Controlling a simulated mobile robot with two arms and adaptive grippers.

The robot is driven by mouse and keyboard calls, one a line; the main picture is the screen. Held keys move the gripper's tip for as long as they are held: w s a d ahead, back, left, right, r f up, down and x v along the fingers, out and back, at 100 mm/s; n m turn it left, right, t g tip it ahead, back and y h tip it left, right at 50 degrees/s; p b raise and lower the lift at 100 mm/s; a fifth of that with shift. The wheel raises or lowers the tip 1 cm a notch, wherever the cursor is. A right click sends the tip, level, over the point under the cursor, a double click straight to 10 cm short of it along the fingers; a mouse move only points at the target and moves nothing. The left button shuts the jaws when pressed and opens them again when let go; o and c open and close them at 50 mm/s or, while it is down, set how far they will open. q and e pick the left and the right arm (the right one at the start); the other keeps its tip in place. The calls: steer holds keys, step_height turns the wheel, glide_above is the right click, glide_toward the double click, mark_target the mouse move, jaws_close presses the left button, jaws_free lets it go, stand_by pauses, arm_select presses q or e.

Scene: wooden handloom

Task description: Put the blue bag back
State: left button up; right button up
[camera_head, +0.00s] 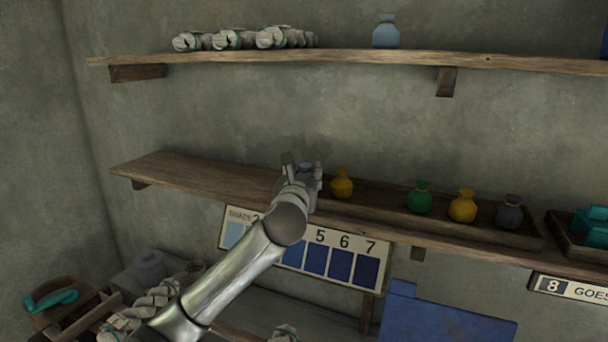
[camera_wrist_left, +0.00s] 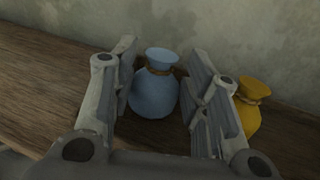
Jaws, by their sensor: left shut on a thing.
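My left gripper (camera_head: 304,172) is at the lower wooden shelf, left of a yellow bag. In the left wrist view the fingers of my left gripper (camera_wrist_left: 160,92) are on both sides of a round blue bag (camera_wrist_left: 156,92) with a tied brown neck, and are shut on it. My right gripper is not in view.
The lower shelf (camera_head: 160,168) bears a tray (camera_head: 395,214) with a yellow bag (camera_head: 341,184), a green bag (camera_head: 420,197), another yellow bag (camera_head: 463,206) and a dark bag (camera_head: 508,210). A light blue bag (camera_head: 386,31) stands on the upper shelf (camera_head: 210,56). A shade board (camera_head: 340,268) hangs below.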

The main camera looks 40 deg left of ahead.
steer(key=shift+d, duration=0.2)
arm_select(q)
steer(key=o, duration=1)
steer(key=shift+f, duration=0.1)
steer(key=shift+o, duration=0.2)
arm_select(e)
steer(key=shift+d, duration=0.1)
arm_select(q)
steer(key=shift+s+d, duration=0.15)
steer(key=b+v, duration=0.2)
steer(key=v, duration=0.9)
steer(key=shift+s+d+b, duration=0.2)
steer(key=shift+s+b, duration=0.15)
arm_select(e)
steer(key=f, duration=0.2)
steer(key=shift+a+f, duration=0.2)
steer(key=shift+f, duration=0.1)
